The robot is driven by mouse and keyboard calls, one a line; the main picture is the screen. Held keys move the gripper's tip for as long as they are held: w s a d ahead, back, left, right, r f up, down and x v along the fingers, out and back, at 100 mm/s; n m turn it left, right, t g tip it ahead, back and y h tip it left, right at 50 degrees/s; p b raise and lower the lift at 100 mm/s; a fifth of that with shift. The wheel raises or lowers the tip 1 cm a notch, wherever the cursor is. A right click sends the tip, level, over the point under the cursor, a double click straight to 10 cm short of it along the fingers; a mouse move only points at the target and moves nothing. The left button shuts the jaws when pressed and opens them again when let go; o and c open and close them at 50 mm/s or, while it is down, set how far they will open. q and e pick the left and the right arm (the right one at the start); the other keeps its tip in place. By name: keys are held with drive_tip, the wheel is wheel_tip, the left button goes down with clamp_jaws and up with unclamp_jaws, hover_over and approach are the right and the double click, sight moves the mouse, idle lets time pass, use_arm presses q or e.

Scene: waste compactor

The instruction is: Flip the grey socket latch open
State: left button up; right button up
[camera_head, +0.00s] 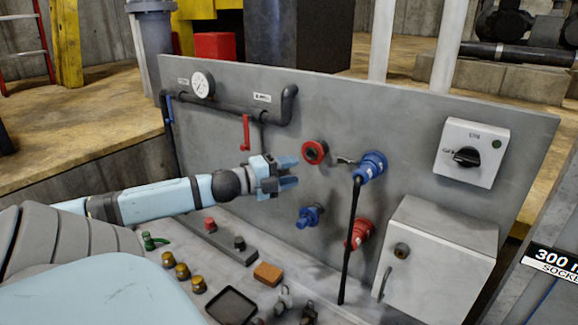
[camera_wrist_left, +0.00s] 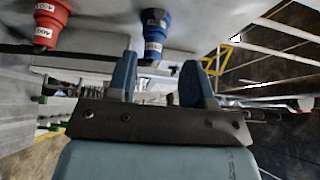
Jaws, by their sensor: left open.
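A small grey and black lever, seemingly the grey socket latch (camera_head: 346,160), sits on the upright grey panel (camera_head: 225,125) between a round red socket (camera_head: 315,152) and a blue connector (camera_head: 371,166). It is too small to tell whether it is open or shut. My left gripper (camera_head: 291,172) is open and empty, to the left of the latch and just lower left of the red socket. Its two blue fingers also show in the left wrist view (camera_wrist_left: 160,78), with nothing between them. My right gripper is not in view.
A black cable (camera_head: 351,240) hangs from the blue connector. Below are a lower blue connector (camera_head: 308,216) and a red connector (camera_head: 360,233). A grey box (camera_head: 437,262) juts out at right. A rotary switch (camera_head: 470,153) and a red lever (camera_head: 245,132) are on the panel.

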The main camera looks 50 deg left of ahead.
use_arm(q)
drive_tip(key=n+y+b, duration=0.5)
drive_tip(key=y+b, duration=0.2)
drive_tip(key=b, duration=0.5)
approach(339, 161)
drive_tip(key=shift+m, duration=0.3)
drive_tip(key=w, duration=0.2)
drive_tip(key=w+a+b, duration=0.1)
drive_tip(key=w, duration=0.1)
drive_tip(key=shift+w+f, duration=0.1)
drive_tip(key=shift+f, duration=0.1)
drive_tip(key=shift+w+b, duration=0.6)
drive_tip(key=shift+w+a+r+b, duration=0.1)
drive_tip(key=shift+w+b, duration=0.1)
drive_tip(key=shift+w, duration=0.65)
drive_tip(key=shift+w+a+r+b, duration=0.1)
drive_tip(key=shift+w+a+b, duration=0.05)
drive_tip(key=shift+w, duration=0.75)
